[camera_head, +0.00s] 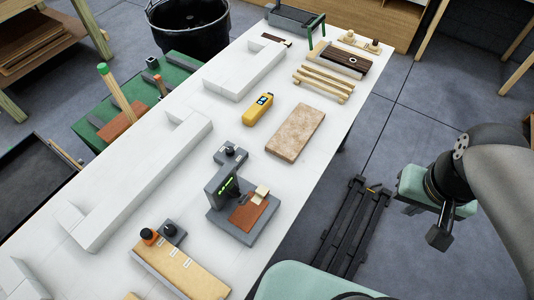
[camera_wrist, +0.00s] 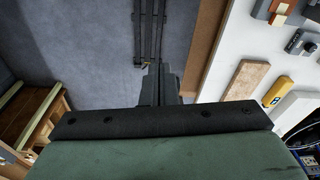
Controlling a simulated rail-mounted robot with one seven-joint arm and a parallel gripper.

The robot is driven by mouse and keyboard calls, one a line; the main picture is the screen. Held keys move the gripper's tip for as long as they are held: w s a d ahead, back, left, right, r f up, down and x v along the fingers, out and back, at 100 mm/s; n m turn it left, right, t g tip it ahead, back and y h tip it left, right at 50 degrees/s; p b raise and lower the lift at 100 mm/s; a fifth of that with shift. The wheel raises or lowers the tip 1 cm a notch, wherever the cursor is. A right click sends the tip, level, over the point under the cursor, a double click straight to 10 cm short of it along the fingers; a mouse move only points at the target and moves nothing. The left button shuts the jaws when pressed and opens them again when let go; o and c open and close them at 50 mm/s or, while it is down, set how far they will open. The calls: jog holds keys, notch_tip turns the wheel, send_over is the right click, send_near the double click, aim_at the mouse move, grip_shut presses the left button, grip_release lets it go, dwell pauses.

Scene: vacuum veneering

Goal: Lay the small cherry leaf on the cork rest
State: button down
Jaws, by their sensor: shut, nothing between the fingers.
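A tan speckled slab, which looks like the cork rest (camera_head: 296,133), lies flat on the white bench, its top bare. It also shows in the wrist view (camera_wrist: 246,80). A thin reddish-brown sheet, likely the small cherry leaf (camera_head: 248,214), lies on the base of a grey instrument with a green display (camera_head: 223,184). A small pale block (camera_head: 262,191) is at its upper right edge. My gripper (camera_head: 439,237) is off the bench's right side, above the floor, apart from both. Its fingers (camera_wrist: 158,84) are shut and empty in the wrist view.
A yellow meter (camera_head: 258,109) lies left of the slab. A small grey knobbed device (camera_head: 231,154) stands between slab and instrument. A wooden rack (camera_head: 323,84) and dark striped sheet (camera_head: 346,61) are farther back. White angled fences (camera_head: 150,180) line the left. Dark floor rails (camera_head: 347,230) run beside the bench.

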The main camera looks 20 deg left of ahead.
jog(key=c, duration=1)
grip_release()
jog(key=shift+o, duration=0.2)
jog(key=m+g+b, duration=0.1)
jog(key=m+b, duration=0.1)
jog(key=b, duration=0.8)
send_over(262, 191)
notch_tip(262, 191, down, 8)
jog(key=f, duration=0.1)
notch_tip(262, 191, down, 16)
jog(key=shift+f+p, duration=0.2)
jog(key=shift+p, duration=1)
